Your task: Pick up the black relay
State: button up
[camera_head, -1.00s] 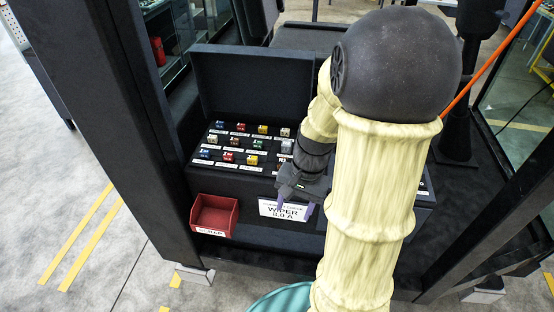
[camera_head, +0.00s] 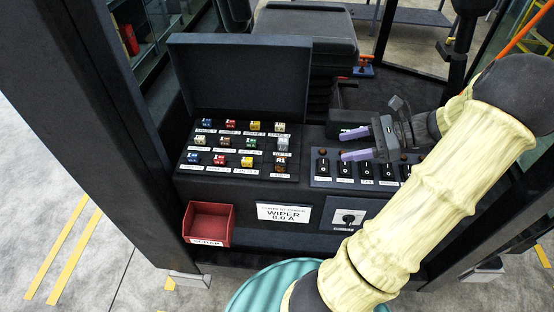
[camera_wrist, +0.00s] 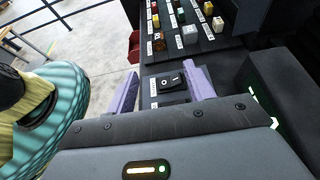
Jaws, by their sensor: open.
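A small dark block marked R1 (camera_head: 281,161), with brownish lower parts, sits at the lower right of the black fuse panel (camera_head: 236,178) in the head view. It seems to be the relay; its exact colour is hard to tell. A brown-dark block, likely the same one, shows in the wrist view (camera_wrist: 158,43). My gripper (camera_head: 345,144) is open and empty, its two lavender fingers apart. It is to the right of the block, above the switch row.
Several coloured fuses surround the block, with a grey cube (camera_head: 282,144) just behind it. A raised black lid (camera_head: 240,75) stands behind the panel. A row of black switches (camera_head: 345,168) lies under my gripper. A red bin (camera_head: 209,222) and WIPER sign (camera_head: 284,213) are in front.

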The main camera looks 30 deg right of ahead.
jog(key=shift+d+r, duration=0.1)
jog(key=shift+a, duration=0.2)
jog(key=p, duration=0.3)
send_near(284, 159)
jog(key=x, duration=0.3)
jog(key=shift+w+a, duration=0.1)
jog(key=shift+a, duration=0.1)
jog(key=shift+w+a+f, duration=0.2)
jog(key=shift+a+f, duration=0.05)
jog(key=shift+a, duration=0.1)
jog(key=shift+a, duration=0.1)
jog(key=shift+s+f+p+x, duration=0.15)
jog(key=shift+p+x, duration=0.3)
jog(key=shift+x, duration=0.8)
jog(key=shift+s+f+p+x, duration=0.15)
jog(key=shift+p+x, duration=0.25)
jog(key=shift+x, duration=0.9)
jog(key=shift+w, duration=0.1)
jog(key=shift+c, duration=0.2)
